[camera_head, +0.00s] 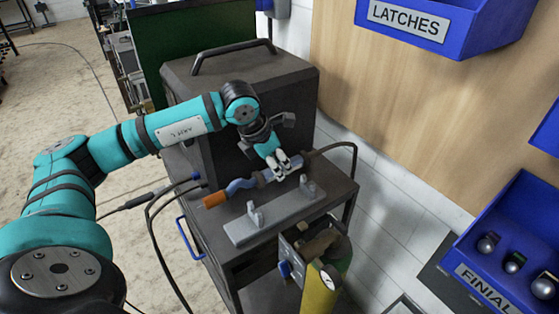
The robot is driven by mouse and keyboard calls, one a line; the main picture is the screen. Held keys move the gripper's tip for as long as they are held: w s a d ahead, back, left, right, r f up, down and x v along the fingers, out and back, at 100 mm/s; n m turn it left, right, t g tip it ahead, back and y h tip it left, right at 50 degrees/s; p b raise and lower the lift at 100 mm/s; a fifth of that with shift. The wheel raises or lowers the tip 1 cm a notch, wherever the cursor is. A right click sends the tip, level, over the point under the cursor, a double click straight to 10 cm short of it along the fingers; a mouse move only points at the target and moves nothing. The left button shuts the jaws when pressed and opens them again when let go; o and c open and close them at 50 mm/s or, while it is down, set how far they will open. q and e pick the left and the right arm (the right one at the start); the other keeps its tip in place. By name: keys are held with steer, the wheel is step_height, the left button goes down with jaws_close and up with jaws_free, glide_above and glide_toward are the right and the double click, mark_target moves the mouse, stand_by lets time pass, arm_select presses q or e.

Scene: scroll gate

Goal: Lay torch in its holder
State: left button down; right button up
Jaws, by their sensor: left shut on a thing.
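The torch (241,185) has an orange tip at its left end, a blue-grey curved neck and a dark cable leaving its right end. My left gripper (284,169) is shut on the torch's body near its right part. The holder (270,224) is a light grey plate with two upright cradles, on the top of the dark cart. The torch is on the far side of the holder, roughly along its length, and not in the cradles. How high the torch is above the cart top is hard to tell. My right gripper is out of view.
A dark machine with a handle (240,75) stands behind the holder on the cart (285,245). A yellow cylinder (320,290) stands at the cart's right front. Blue bins labelled LATCHES (440,20) and FINIAL (515,225) are at right. Cables hang at the cart's left.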

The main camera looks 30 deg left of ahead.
arm_select(q)
steer(key=shift+s+f+b, duration=0.1)
steer(key=shift+f+b, duration=0.2)
steer(key=shift+f, duration=0.35)
steer(key=shift+f+b, duration=1.05)
steer(key=shift+f, duration=1.35)
steer(key=shift+b, duration=0.45)
steer(key=shift+w+d, duration=0.1)
steer(key=shift+w, duration=0.1)
steer(key=shift+f+b, duration=0.1)
steer(key=shift+b, duration=0.3)
